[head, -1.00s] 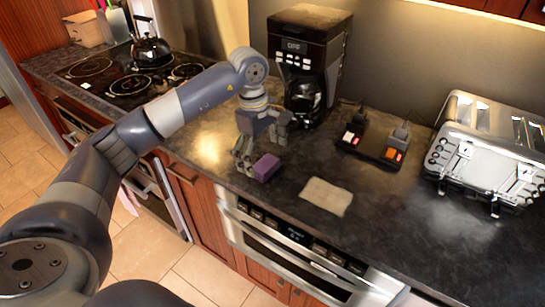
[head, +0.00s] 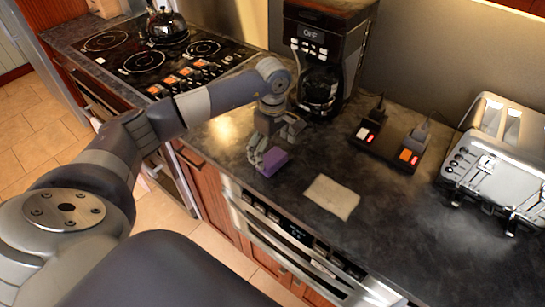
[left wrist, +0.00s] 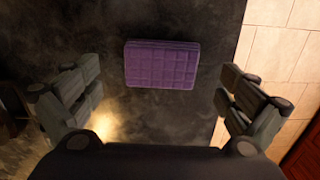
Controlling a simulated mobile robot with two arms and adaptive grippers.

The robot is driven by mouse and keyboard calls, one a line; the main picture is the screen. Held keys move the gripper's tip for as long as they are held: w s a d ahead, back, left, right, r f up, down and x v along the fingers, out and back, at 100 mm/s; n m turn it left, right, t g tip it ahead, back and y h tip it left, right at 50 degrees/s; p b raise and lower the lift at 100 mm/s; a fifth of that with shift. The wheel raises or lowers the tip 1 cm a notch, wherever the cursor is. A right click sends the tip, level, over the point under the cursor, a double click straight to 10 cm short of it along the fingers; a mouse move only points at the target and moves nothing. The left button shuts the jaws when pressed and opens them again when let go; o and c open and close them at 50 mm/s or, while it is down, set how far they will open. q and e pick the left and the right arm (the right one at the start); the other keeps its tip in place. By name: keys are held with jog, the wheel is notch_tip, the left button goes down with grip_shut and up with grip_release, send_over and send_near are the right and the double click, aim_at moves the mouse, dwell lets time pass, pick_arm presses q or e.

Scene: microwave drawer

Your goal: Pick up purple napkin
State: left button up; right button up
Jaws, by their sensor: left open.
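The purple napkin (head: 273,162) is a small folded block lying on the dark counter near its front edge. In the left wrist view the napkin (left wrist: 161,64) shows whole, with a quilted top, ahead of and between my open fingers. My left gripper (head: 267,150) is just above and beside the napkin, pointing down, and it also shows in the left wrist view (left wrist: 163,98). It is open and empty. I cannot tell whether a finger touches the napkin. My right gripper is in neither view.
A coffee maker (head: 322,55) stands behind my left gripper. A flat beige cloth (head: 332,196) lies to the right. A switch box (head: 388,145) and a silver toaster (head: 497,165) stand farther right. A stove (head: 150,55) with a kettle (head: 167,27) is at left.

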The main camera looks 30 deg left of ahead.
aim_at(272, 157)
pick_arm(q)
jog(key=shift+s+f+p, duration=0.2)
jog(key=shift+f+p, duration=0.2)
jog(key=shift+f, duration=1.1)
jog(key=shift+c, duration=0.5)
jog(key=c, duration=0.9)
jog(key=shift+c, duration=0.2)
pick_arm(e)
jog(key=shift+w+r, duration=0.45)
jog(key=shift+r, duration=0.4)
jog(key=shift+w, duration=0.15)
